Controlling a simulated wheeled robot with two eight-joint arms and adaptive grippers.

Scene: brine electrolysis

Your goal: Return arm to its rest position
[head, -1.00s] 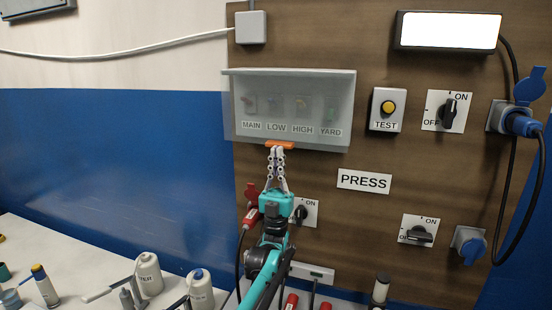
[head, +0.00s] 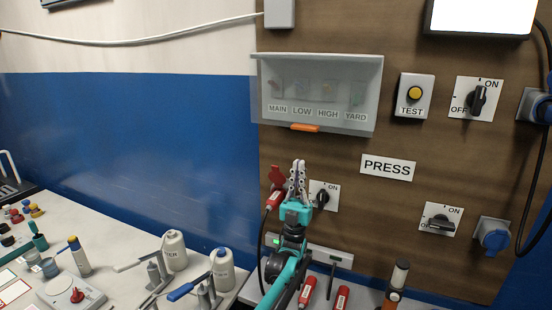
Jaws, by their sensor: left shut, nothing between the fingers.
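My left gripper (head: 298,172) is shut and empty, with its fingers pointing up in front of the wooden panel. Its teal arm comes up from the bottom of the head view. It is below the clear cover (head: 317,94) and its orange tab (head: 305,127), apart from both. The cover is down over switches labelled MAIN, LOW, HIGH and YARD. The gripper is just left of a rotary switch (head: 322,198) and partly overlaps a red plug (head: 273,198) in the picture. My right gripper is not in view.
The panel also holds the TEST button (head: 415,94), the PRESS sign (head: 388,167), more rotary switches (head: 478,99) and blue sockets (head: 492,236). On the white table (head: 130,247) at left stand white bottles (head: 222,270) and clamps. Red cylinders (head: 308,291) are below the panel.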

